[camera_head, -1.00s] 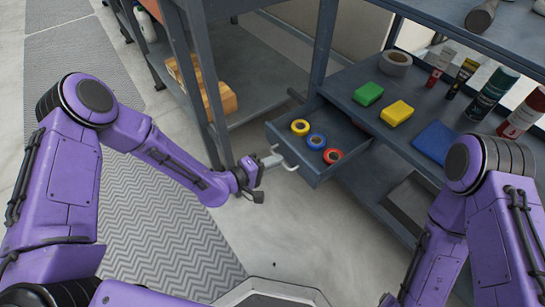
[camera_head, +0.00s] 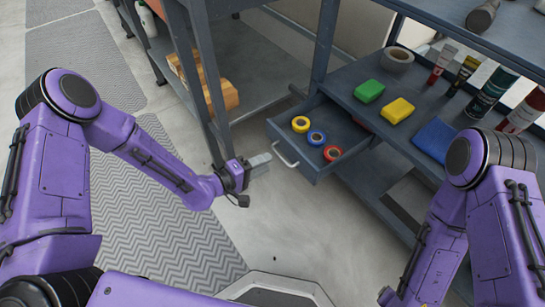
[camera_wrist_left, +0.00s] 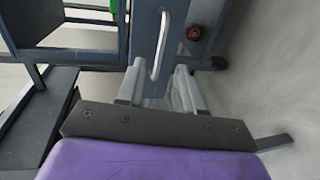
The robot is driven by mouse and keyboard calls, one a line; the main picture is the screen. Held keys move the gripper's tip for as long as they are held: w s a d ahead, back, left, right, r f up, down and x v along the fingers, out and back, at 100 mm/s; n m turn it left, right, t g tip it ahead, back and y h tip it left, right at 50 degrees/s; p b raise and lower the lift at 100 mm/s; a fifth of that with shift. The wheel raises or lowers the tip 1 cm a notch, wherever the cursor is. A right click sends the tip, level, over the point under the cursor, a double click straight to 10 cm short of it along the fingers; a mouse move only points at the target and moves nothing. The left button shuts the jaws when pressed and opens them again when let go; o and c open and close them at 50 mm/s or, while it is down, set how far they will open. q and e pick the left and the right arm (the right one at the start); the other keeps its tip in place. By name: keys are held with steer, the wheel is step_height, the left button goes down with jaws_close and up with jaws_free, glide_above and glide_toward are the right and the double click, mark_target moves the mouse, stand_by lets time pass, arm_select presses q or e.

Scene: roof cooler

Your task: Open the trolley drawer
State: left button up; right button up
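The trolley drawer (camera_head: 312,166) is dark grey and stands pulled out from the trolley, showing its inside. In it lie a yellow tape roll (camera_head: 300,124), a blue one (camera_head: 316,137) and a red one (camera_head: 333,154). Its pale bar handle (camera_head: 285,156) is on the front face and also shows in the left wrist view (camera_wrist_left: 158,47). My left gripper (camera_head: 262,161) is just left of the handle, apart from it and empty. In the left wrist view its fingers (camera_wrist_left: 158,88) are spread, with the handle beyond them. My right gripper is out of view.
The trolley top (camera_head: 345,77) holds a green block (camera_head: 369,91), a yellow block (camera_head: 397,110), a blue cloth (camera_head: 435,139), a grey tape roll (camera_head: 398,59) and several cans and tubes. A shelf rack (camera_head: 245,75) stands behind my left gripper. The floor (camera_head: 270,225) in front is clear.

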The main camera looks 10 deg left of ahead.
arm_select(q)
steer(key=p+v, duration=0.1)
steer(key=v, duration=0.5)
stand_by(0.3)
steer(key=s+a+f+g+y, duration=0.3)
steer(key=s+a+f+y, duration=0.3)
steer(key=f+y, duration=0.25)
steer(key=s+a+f+m+g+y, duration=0.1)
steer(key=s+a+f+g+y, duration=0.25)
steer(key=s, duration=0.45)
steer(key=s+a+f+m+g+y, duration=0.2)
steer(key=s+a, duration=0.3)
steer(key=s, duration=0.4)
step_height(320, 180, up, 27)
steer(key=p, duration=2.7)
